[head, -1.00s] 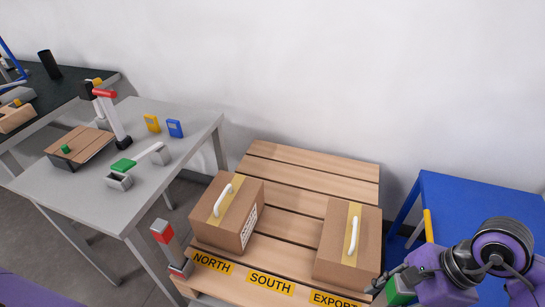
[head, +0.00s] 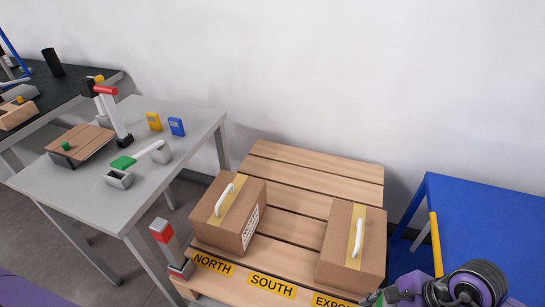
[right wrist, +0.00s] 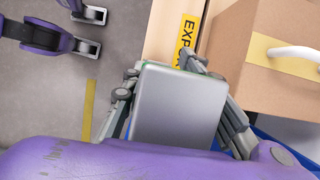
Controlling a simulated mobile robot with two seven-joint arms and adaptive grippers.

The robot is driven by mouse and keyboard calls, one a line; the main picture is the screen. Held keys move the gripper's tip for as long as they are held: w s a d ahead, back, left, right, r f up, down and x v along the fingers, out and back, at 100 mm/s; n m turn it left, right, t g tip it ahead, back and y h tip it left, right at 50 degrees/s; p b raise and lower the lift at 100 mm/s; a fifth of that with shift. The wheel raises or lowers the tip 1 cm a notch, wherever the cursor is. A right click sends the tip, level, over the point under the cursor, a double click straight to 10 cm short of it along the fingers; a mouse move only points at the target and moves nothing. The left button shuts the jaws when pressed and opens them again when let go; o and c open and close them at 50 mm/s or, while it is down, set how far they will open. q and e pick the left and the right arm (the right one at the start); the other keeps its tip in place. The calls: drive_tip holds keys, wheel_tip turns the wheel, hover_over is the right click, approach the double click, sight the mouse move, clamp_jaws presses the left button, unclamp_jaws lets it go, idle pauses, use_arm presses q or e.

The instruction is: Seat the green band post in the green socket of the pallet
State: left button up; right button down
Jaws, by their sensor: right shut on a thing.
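My right gripper (right wrist: 163,68) is shut on a grey block with a green edge, the green band post (right wrist: 175,110), seen end-on in the right wrist view. In the head view the right gripper (head: 380,297) is at the bottom edge, just in front of the pallet's EXPORT end, with a bit of green showing. The large wooden pallet (head: 315,170) has NORTH, SOUTH and EXPORT labels along its front. A red-banded grey post (head: 168,243) stands at its front left corner. I cannot make out the green socket.
Two cardboard boxes with white handles, a left one (head: 215,222) and a right one (head: 340,262), stand on the pallet. A blue table (head: 485,220) with a yellow bar (head: 436,245) is at right. A grey table (head: 75,193) with fixtures is at left.

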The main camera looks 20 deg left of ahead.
drive_tip(key=shift+w, duration=0.1)
drive_tip(key=shift+f, duration=0.2)
drive_tip(key=c, duration=1.4)
unclamp_jaws()
drive_tip(key=v, duration=1.2)
drive_tip(key=shift+r, duration=0.2)
